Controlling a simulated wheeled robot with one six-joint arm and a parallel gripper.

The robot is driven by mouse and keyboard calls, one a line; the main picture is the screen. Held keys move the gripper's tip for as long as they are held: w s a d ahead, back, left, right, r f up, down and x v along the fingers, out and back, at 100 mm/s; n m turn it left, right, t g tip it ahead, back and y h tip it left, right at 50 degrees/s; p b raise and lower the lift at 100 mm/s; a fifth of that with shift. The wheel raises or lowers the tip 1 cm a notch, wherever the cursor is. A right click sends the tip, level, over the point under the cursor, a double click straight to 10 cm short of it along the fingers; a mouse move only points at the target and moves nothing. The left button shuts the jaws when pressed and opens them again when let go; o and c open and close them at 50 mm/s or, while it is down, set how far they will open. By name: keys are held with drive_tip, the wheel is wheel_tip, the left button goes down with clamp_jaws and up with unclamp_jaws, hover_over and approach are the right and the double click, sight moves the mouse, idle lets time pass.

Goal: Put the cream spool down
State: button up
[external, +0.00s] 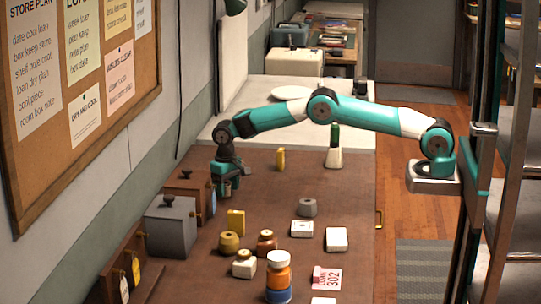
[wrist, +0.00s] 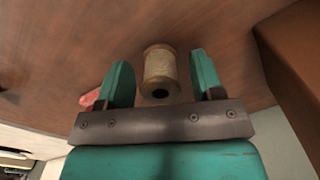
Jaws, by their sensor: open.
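The cream spool (wrist: 160,68) shows in the wrist view, on the brown wooden tabletop, with a dark hole in its near end. My gripper (wrist: 159,60) is open, with one teal finger on each side of the spool. A gap shows between the spool and each finger. In the external view my gripper (external: 226,190) points down low over the left part of the table, beside a brown box. I cannot make out the spool in that view; my gripper seems to hide it.
The brown box (external: 190,188) stands close left of my gripper, with a grey box (external: 171,226) nearer the camera. A green-topped bottle (external: 334,150) stands behind. The table's middle is fairly clear.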

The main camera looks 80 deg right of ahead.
sight(227, 197)
wheel_tip(227, 197, up, 11)
drive_tip(key=b, duration=0.2)
drive_tip(key=s+a+r+n, duration=0.3)
drive_tip(key=s+a+r, duration=0.2)
drive_tip(key=r, duration=0.2)
drive_tip(key=s+a+r+n+y, duration=0.1)
drive_tip(key=s+a+r+n, duration=0.2)
drive_tip(key=s, duration=0.4)
drive_tip(key=s+a+r+n+y, duration=0.1)
drive_tip(key=s+a+r, duration=0.1)
drive_tip(key=s+a, duration=0.35)
drive_tip(key=s+a+f+n+y, duration=0.1)
drive_tip(key=s+n, duration=0.2)
drive_tip(key=s, duration=1.1)
drive_tip(key=s+a+f+n+y, duration=0.1)
drive_tip(key=s+a+n, duration=0.1)
drive_tip(key=s, duration=1.3)
drive_tip(key=shift+s+f+n, duration=0.2)
drive_tip(key=shift+f+n, duration=0.05)
drive_tip(key=shift+n, duration=0.35)
